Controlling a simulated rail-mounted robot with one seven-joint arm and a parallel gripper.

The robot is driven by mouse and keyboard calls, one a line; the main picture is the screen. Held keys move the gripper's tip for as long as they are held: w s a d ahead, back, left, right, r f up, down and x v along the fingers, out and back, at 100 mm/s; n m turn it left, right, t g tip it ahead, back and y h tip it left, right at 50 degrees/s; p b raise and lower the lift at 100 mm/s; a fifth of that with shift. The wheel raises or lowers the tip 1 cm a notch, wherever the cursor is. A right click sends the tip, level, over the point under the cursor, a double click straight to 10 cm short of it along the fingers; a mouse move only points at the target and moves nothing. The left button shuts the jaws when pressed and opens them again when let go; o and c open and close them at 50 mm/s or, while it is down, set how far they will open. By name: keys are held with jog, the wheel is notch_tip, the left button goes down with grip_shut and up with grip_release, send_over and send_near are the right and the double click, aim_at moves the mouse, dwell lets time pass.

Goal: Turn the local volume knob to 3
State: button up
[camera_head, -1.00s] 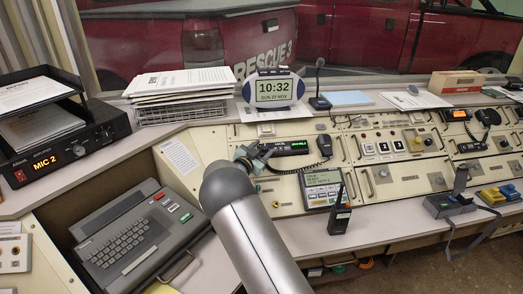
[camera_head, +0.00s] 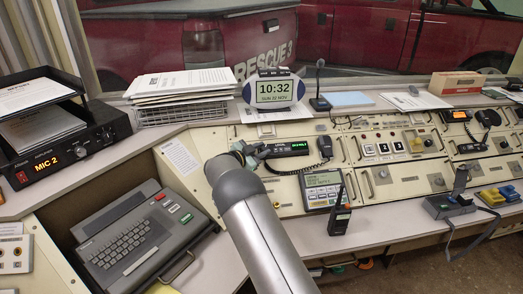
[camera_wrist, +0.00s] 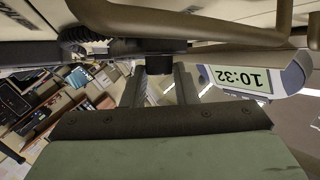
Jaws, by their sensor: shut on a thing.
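A coiled-cord hand microphone (camera_head: 324,147) hangs right of the radio. A keypad unit (camera_head: 322,188) and an upright handheld radio (camera_head: 339,218) are below. A clock (camera_head: 273,91) stands behind. A keyboard terminal (camera_head: 135,235) lies at left.

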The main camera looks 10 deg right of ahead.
jog(key=m+g, duration=0.1)
jog(key=m+g+p, duration=0.1)
jog(key=m+g, duration=0.1)
jog(key=g, duration=0.1)
jog(key=shift+w+r+m+h, duration=0.15)
jog(key=shift+w+m+h, duration=0.15)
jog(key=shift+m, duration=0.1)
jog(key=shift+a+m+g+p, duration=0.1)
jog(key=shift+m+g+p, duration=0.35)
jog(key=shift+g, duration=0.35)
jog(key=o, duration=1)
jog(key=v, duration=1.2)
jog(key=shift+s+r, duration=0.1)
